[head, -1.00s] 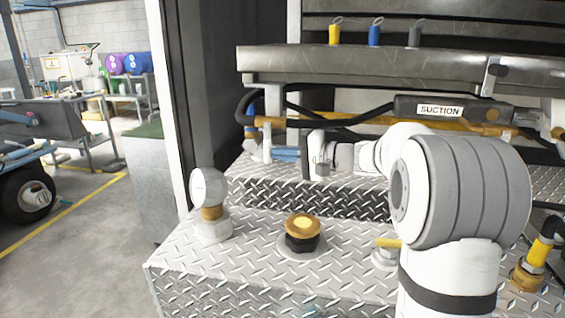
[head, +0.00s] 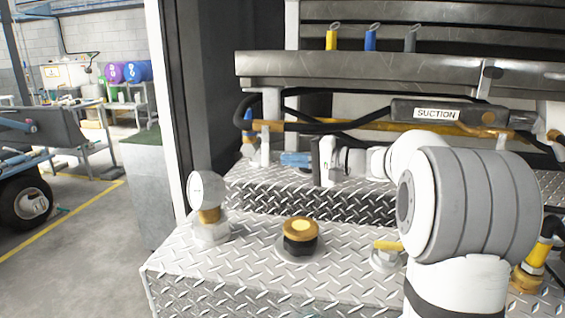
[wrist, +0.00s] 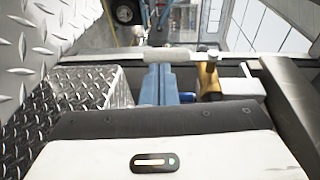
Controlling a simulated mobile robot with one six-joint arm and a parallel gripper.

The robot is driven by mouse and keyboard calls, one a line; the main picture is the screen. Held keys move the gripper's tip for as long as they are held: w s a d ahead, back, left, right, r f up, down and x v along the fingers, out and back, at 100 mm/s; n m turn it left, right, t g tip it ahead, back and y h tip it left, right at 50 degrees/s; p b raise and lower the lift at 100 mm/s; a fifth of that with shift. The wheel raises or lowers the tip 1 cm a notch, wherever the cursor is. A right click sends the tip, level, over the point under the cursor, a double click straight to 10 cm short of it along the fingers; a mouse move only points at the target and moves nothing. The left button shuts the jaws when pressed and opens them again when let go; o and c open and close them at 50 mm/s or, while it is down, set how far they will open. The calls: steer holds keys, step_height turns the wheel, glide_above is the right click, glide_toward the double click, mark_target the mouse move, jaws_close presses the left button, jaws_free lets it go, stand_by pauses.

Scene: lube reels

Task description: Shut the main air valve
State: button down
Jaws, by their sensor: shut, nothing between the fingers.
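My gripper (head: 285,159) is shut and empty. Its blue fingers point left, just right of a pale upright post (head: 265,150) under the pipework; they also show in the wrist view (wrist: 158,78). Beside the post, a blue fitting (head: 248,122) sits by the hose end. In the wrist view, a brass fitting (wrist: 208,78) stands right of the fingers, and a pale bar (wrist: 150,56) crosses beyond their tips. A small yellow lever (head: 388,245) sits on a pale base on the lower step. No label marks which part is the main air valve.
A round gauge (head: 207,190) and a brass-topped black cap (head: 300,229) stand on the tread-plate step. A grey block labelled SUCTION (head: 436,113) hangs under a metal shelf (head: 370,68). A black hose runs behind the gripper. Open floor lies left.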

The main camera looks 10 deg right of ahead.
steer(key=f+p+v, duration=0.1)
steer(key=v, duration=1)
steer(key=s+a+n+g+h+p, duration=0.2)
steer(key=s+a+g+h+p, duration=0.4)
steer(key=s+a+p, duration=0.55)
steer(key=s+d+n+h+p, duration=0.2)
steer(key=s+h+p, duration=0.2)
steer(key=s, duration=0.4)
steer(key=s+d+n+h+p, duration=0.2)
steer(key=s+d+h+p, duration=0.1)
steer(key=s, duration=0.4)
steer(key=shift+s+h+p, duration=0.4)
steer(key=shift+h+p, duration=0.2)
steer(key=shift+h, duration=0.1)
steer(key=shift+f, duration=0.15)
